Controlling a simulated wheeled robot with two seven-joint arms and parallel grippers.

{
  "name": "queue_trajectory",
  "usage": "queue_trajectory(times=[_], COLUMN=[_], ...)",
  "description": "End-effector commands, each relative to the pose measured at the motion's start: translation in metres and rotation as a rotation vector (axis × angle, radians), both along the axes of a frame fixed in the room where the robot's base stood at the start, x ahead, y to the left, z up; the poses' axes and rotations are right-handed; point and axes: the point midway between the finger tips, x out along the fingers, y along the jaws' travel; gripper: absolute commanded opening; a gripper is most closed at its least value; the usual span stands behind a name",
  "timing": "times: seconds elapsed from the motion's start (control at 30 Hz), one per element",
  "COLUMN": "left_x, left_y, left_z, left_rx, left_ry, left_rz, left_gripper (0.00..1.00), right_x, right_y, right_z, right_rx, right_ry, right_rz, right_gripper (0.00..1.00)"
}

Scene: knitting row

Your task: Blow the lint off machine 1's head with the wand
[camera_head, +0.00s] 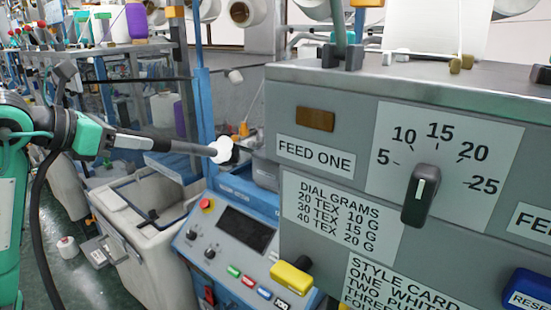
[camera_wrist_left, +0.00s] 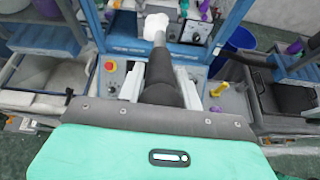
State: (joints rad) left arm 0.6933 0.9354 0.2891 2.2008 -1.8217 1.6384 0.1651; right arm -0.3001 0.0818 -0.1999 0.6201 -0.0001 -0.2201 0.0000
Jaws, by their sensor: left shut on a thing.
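My left gripper (camera_head: 132,142) reaches in from the left of the head view. It is shut on a dark wand (camera_head: 185,147), which points right, nearly level. In the left wrist view the wand (camera_wrist_left: 160,72) runs away between the two fingers of the gripper (camera_wrist_left: 158,88). White fluffy lint (camera_head: 221,150) shows at the wand's far end; it also shows in the left wrist view (camera_wrist_left: 155,26). I cannot tell whether the tip touches the lint. Below and right of the tip is a blue machine with a control panel (camera_head: 229,238). My right gripper is not in view.
A large grey cabinet (camera_head: 340,102) with a dial knob (camera_head: 420,195) fills the right side, close to the wand's tip. A yellow handle (camera_head: 291,278) sticks out low in front. A pale bin (camera_head: 150,235) stands below the wand. A blue post (camera_head: 203,100) rises behind it.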

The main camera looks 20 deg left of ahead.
Motion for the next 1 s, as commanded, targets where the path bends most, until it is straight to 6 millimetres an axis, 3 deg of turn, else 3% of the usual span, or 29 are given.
queue_trajectory(times=[0.53,1.0], left_x=[-0.049,-0.055], left_y=[0.021,0.022], left_z=[0.01,0.013], left_rx=[0.002,0.001], left_ry=[-0.002,0.0], left_rz=[0.002,0.0], left_gripper=[0.0,0.0], right_x=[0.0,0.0], right_y=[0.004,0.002], right_z=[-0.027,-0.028], right_rx=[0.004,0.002], right_ry=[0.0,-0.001], right_rz=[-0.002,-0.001], right_gripper=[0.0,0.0])
